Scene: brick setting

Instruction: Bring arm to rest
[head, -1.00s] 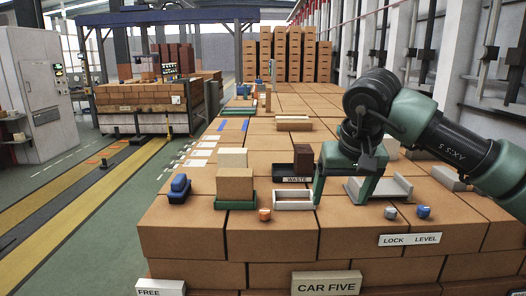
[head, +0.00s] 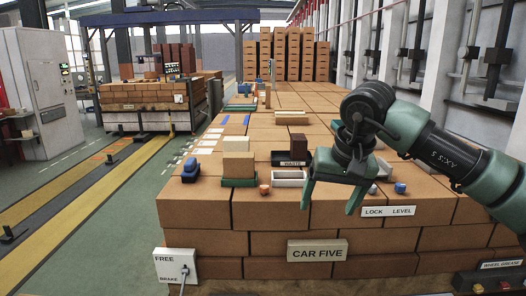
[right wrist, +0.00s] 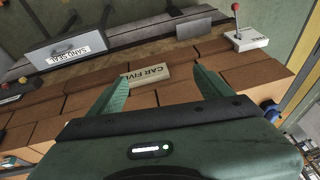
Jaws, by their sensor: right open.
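My right gripper (head: 328,207) is dark green and open, with nothing between its two fingers. In the head view it hangs at the front edge of the brick stack (head: 270,208), its fingers pointing down. In the right wrist view the spread fingers (right wrist: 163,88) frame the CAR FIVE sign (right wrist: 149,76), which lies beyond the tips. The same sign shows on the stack's front in the head view (head: 317,250). My right arm comes in from the right. My left gripper is not in view.
A white dish (head: 288,178), a brick on a green base (head: 238,165) and a blue object (head: 190,171) stand on the stack. A FREE BRAKE box (head: 175,267) is at the lower left; its red-knobbed lever (right wrist: 236,12) shows in the wrist view.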

